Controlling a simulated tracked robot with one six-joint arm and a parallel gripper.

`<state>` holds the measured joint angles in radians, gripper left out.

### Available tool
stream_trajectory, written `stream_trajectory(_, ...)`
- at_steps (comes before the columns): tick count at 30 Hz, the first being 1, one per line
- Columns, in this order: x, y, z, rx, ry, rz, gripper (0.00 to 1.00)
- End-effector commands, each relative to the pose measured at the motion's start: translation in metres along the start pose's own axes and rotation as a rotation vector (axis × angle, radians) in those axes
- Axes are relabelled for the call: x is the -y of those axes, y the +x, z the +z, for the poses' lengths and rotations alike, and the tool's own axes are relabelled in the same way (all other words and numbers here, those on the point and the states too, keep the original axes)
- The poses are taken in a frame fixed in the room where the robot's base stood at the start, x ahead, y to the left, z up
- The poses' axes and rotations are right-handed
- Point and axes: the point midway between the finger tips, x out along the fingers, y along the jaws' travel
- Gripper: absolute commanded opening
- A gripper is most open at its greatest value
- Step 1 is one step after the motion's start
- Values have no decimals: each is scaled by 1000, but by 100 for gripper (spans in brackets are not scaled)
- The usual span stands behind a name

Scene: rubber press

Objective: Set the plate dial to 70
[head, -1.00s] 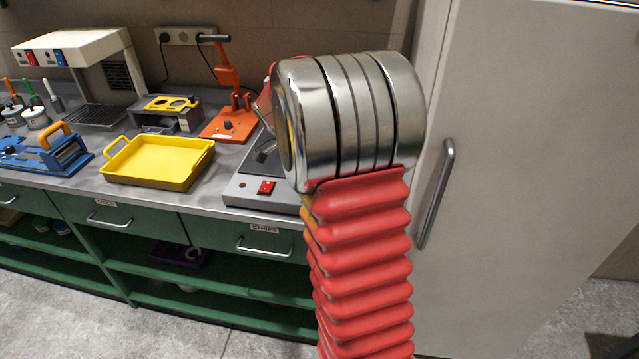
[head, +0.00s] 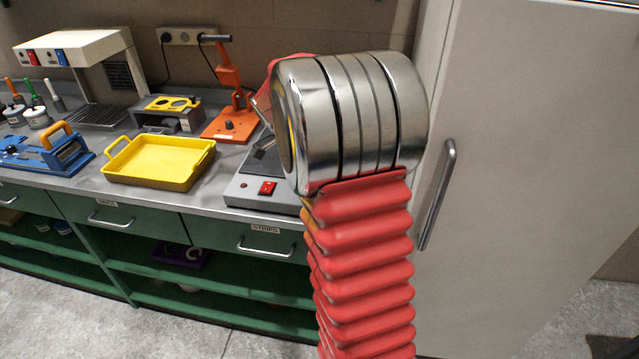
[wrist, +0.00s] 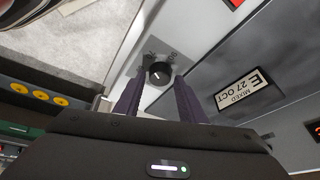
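The plate dial is a small black knob with a white mark (wrist: 159,74), on a light grey panel in the wrist view. In the head view the grey plate unit (head: 243,188) with a red switch (head: 267,188) stands at the right of the bench, partly hidden by my arm. The dial and my gripper are hidden there.
A label reading "MIXED E 27 OCT" (wrist: 248,91) lies on a dark surface beside the panel. A yellow tray (head: 158,163) and an orange stand press (head: 230,122) are left of the plate unit. A tall pale cabinet (head: 530,180) closes off the right.

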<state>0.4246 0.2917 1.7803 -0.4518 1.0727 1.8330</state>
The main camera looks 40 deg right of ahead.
Motion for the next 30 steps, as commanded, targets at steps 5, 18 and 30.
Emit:
stream_trajectory(5,1,-27,0,0,0,-4,36)
stream_trajectory(18,1,-102,1,1,0,-4,36)
stream_trajectory(30,0,-126,1,1,0,-1,36)
